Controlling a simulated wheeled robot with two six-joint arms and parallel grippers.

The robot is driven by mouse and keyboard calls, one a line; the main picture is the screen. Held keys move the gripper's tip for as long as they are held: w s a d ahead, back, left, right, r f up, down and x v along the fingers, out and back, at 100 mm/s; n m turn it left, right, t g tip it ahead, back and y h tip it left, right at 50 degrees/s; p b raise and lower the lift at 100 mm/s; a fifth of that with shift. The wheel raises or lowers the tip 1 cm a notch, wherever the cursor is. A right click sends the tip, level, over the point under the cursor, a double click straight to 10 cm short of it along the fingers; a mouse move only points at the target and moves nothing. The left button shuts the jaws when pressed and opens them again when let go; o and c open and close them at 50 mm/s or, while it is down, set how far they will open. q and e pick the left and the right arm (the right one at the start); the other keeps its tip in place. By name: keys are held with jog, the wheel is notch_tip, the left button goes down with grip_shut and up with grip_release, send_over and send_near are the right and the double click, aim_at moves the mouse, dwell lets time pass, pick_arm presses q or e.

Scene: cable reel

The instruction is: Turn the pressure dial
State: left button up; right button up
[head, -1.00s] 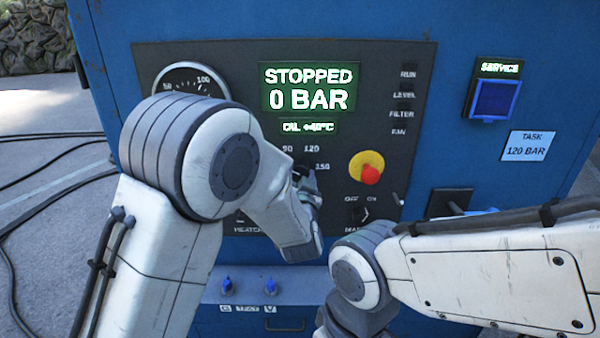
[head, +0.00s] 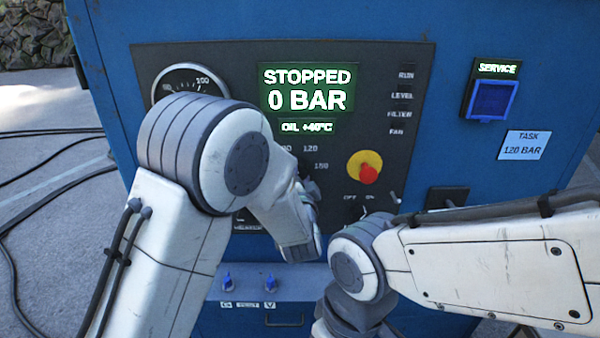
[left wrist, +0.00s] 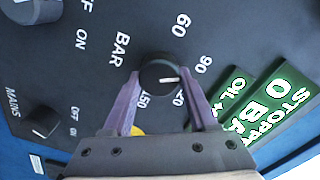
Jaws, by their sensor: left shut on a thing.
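The pressure dial (left wrist: 158,74) is a round black knob with a white pointer, marked BAR, in the left wrist view. Its pointer faces right in that view, between the 90 and 120 marks. My left gripper (left wrist: 157,83) is shut on it, one purple finger on each side. In the head view my left arm hides most of the dial and the left gripper (head: 308,190). The display (head: 308,88) reads STOPPED, 0 BAR. A task card (head: 526,145) reads 120 BAR. My right arm shows at the lower right; its fingers are out of sight.
A red and yellow stop button (head: 367,168) sits right of the dial. The MAINS switch (left wrist: 42,122) is nearby on the panel. A round gauge (head: 188,80) is partly behind my left arm. A blue service button (head: 492,100) is at upper right. Cables (head: 15,240) lie on the ground at left.

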dwell(0.3)
pick_arm(q)
jog(key=o, duration=1.4)
jog(key=shift+c, duration=0.2)
jog(key=shift+s, duration=0.15)
jog(key=shift+s, duration=0.3)
jog(key=s+b, duration=0.2)
jog(key=s, duration=0.7)
jog(key=shift+s+b, duration=0.35)
jog(key=shift+b, duration=0.05)
